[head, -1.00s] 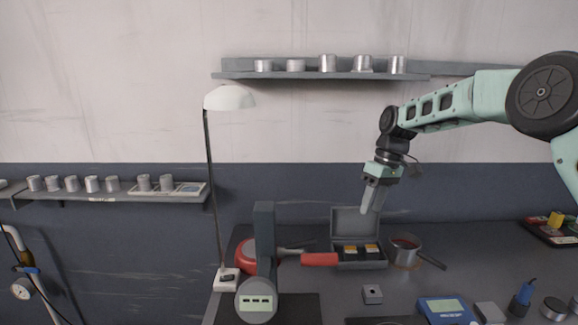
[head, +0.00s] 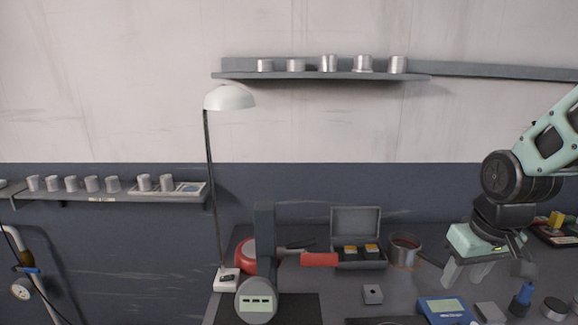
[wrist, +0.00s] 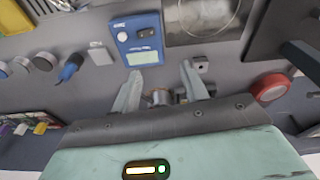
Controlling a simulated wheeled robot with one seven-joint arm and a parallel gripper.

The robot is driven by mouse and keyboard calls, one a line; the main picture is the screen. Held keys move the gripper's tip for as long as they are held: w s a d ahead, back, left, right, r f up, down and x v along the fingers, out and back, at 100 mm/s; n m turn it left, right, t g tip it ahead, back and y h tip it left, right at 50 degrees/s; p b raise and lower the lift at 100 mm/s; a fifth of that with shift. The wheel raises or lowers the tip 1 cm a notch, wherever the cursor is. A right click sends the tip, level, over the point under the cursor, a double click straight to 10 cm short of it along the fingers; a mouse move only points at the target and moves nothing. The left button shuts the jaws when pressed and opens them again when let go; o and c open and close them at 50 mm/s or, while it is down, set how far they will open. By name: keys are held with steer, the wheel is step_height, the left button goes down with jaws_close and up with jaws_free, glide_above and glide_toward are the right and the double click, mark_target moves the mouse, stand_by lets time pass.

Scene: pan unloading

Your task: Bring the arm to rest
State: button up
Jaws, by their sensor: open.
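My gripper (head: 466,274) is at the right of the bench in the head view, fingers pointing down and spread apart with nothing between them. In the wrist view, my gripper (wrist: 160,78) also shows its two fingers apart and empty. A small pan (head: 405,250) with a dark handle stands on the bench to the left of my gripper.
The dark bench (head: 400,292) holds an open grey case (head: 357,245), a small grey block (head: 373,294), a blue meter (head: 446,310) and a blue-handled tool (head: 522,298). A lamp (head: 230,97) stands at the left. A wall shelf (head: 320,75) holds several metal cylinders.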

steer(key=s+d+m, duration=0.1)
steer(key=s, duration=0.4)
steer(key=s+a+r+n+g, duration=0.1)
steer(key=s+a+n, duration=0.6)
steer(key=s+a, duration=0.7)
steer(key=a+g, duration=0.1)
steer(key=a, duration=0.3)
steer(key=shift+n, duration=0.3)
steer(key=shift+d, duration=0.1)
